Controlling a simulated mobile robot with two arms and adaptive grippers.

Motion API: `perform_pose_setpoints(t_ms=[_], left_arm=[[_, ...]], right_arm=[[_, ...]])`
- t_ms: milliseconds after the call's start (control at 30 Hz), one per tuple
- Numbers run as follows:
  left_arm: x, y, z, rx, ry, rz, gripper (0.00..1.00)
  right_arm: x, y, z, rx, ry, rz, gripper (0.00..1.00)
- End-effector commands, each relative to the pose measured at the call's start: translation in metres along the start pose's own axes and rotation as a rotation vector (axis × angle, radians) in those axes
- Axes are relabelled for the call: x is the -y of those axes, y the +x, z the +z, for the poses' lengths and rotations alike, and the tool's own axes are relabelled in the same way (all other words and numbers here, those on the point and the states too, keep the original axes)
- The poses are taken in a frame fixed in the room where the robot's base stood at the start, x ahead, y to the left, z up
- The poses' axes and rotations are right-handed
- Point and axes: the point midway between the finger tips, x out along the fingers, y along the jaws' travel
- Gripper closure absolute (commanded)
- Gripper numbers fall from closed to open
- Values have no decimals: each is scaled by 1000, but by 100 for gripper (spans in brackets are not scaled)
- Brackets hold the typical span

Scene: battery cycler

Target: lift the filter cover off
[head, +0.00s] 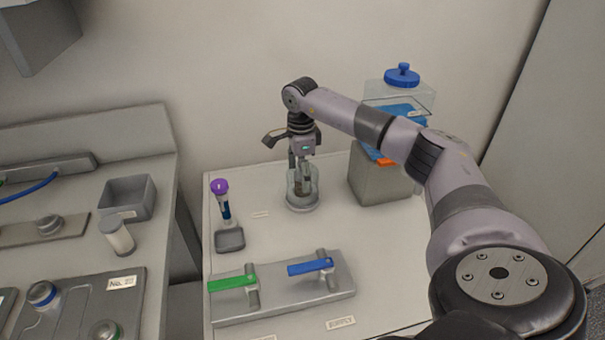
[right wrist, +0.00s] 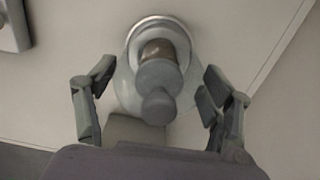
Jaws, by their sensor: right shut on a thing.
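The filter cover, a clear dome, stands on a round base on the white table in the head view (head: 291,187); it also shows in the right wrist view (right wrist: 126,88). Inside it are a grey stepped knob (right wrist: 158,78) and a brownish part. My right gripper (head: 302,164) points straight down over it. My left gripper is not in view.
A grey box (head: 378,184) with a clear, blue-lidded container on top stands right of the cover. A purple-capped tube (head: 222,200) stands in a holder to the left. A plate with green and blue (head: 310,266) handles lies in front. A side bench (head: 150,190) is at left.

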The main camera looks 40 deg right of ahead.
Motion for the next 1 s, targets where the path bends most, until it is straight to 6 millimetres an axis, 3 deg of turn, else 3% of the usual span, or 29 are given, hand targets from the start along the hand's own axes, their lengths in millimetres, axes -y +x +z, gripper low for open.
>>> perform_pose_setpoints(t_ms=[400, 767, 1000], left_arm=[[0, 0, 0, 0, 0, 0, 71], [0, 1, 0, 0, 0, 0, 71], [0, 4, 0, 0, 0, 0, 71]], right_arm=[[0, 0, 0, 1, 0, 0, 70], [1, -7, 0, 2, 0, -2, 70], [1, -44, 1, 4, -1, -6, 70]])
